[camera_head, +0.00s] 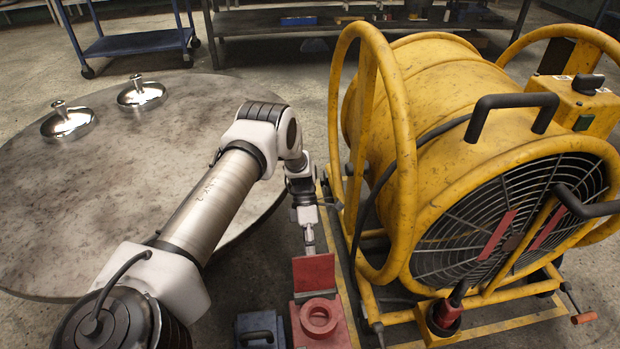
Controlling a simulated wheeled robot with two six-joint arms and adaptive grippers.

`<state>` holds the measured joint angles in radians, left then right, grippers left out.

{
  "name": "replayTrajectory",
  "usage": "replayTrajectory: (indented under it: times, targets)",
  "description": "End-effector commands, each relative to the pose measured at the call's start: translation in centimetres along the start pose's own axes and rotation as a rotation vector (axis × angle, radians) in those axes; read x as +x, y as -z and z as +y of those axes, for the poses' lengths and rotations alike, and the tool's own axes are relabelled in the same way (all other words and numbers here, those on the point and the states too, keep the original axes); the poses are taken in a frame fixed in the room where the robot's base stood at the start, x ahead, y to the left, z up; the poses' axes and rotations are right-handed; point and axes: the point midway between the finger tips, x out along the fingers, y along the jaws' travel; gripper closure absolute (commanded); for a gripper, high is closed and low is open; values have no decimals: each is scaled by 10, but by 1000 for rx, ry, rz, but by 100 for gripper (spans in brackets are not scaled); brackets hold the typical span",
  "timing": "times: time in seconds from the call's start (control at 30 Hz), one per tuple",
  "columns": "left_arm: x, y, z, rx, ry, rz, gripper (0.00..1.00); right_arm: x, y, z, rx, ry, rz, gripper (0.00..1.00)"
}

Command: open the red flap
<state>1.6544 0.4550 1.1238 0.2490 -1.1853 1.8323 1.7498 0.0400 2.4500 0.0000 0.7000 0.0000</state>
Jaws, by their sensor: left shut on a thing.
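The red flap (313,273) stands raised at the back of a low red box (335,338) on the floor, in the lower middle of the head view. A thick red ring (319,317) is on top of the box, in front of the flap. My left arm reaches across from the lower left, and my left gripper (310,242) points down at the flap's top edge. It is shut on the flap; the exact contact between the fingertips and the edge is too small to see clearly. My right gripper is not in view.
A large yellow caged fan (430,130) stands close on the right. A round grey table (60,215) with two shiny metal dishes (68,122) (141,94) fills the left. A dark blue box (260,331) sits left of the red box. A blue cart (140,42) stands behind.

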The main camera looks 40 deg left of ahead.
Motion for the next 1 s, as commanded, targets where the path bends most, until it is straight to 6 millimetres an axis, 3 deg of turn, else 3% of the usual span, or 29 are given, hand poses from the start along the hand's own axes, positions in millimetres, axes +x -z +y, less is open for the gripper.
replayTrajectory:
  times: [0.2, 0.23, 0.3, 0.77, 1.0]
  targets:
    - [-1, 0, 7, 2, -23, -4, 100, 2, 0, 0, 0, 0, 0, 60]
    - [-2, 0, 7, 2, -24, -4, 71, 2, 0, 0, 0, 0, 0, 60]
    - [-2, 0, 7, 2, -23, -4, 52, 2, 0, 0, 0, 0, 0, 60]
    - [-3, 0, 2, 1, -14, -3, 52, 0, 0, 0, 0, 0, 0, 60]
    - [-38, -1, -25, 4, -16, -7, 52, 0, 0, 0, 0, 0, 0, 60]
